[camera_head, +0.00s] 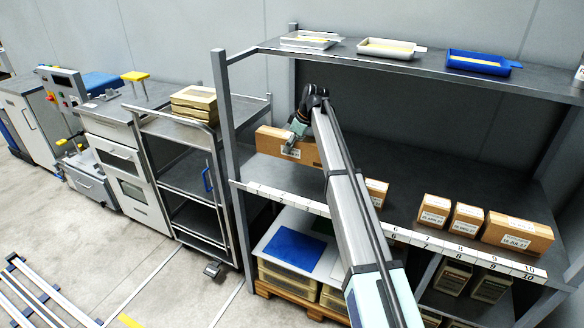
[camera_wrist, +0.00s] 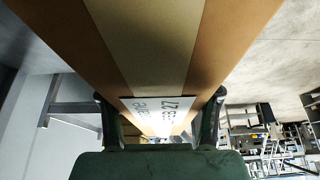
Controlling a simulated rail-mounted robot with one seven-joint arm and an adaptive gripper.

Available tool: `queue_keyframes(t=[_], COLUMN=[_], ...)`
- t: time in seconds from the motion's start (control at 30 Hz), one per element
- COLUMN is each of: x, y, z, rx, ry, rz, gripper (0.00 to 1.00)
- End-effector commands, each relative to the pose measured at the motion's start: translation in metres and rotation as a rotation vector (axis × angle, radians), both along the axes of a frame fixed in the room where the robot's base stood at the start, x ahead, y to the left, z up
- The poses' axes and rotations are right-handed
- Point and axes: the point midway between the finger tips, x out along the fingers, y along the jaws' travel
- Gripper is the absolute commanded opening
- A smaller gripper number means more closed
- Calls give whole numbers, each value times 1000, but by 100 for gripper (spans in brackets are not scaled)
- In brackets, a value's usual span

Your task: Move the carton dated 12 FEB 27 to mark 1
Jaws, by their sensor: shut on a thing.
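A long brown carton (camera_head: 270,143) is at the left end of the middle shelf, behind the low-numbered end of the mark strip (camera_head: 265,193). My gripper (camera_head: 294,143) is shut on this carton. In the wrist view the carton (camera_wrist: 232,30) fills the middle, with a tape band along it and my gripper's fingers (camera_wrist: 160,118) on both sides. Its white label (camera_wrist: 150,112) shows a date ending in 27; the rest is not readable. I cannot tell whether the carton touches the shelf. Mark 1's digit is too small to read clearly.
Another carton (camera_head: 376,192) is partly behind my arm. Two small cartons (camera_head: 434,210) (camera_head: 467,219) and a long one (camera_head: 516,233) stand at right. A shelf post (camera_head: 226,115) is left of the held carton. Trays (camera_head: 478,62) lie on the top shelf.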

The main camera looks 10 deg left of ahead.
Motion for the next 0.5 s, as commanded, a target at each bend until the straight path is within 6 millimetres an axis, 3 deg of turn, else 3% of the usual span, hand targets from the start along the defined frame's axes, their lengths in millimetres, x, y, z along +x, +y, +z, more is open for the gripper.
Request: queue_keyframes(t=[0.23, 0.5], x=[-1, 0], y=[0, 0], z=[-50, -71], rx=[0, 1], ry=[1, -1], rz=[-1, 0], gripper=[5, 5])
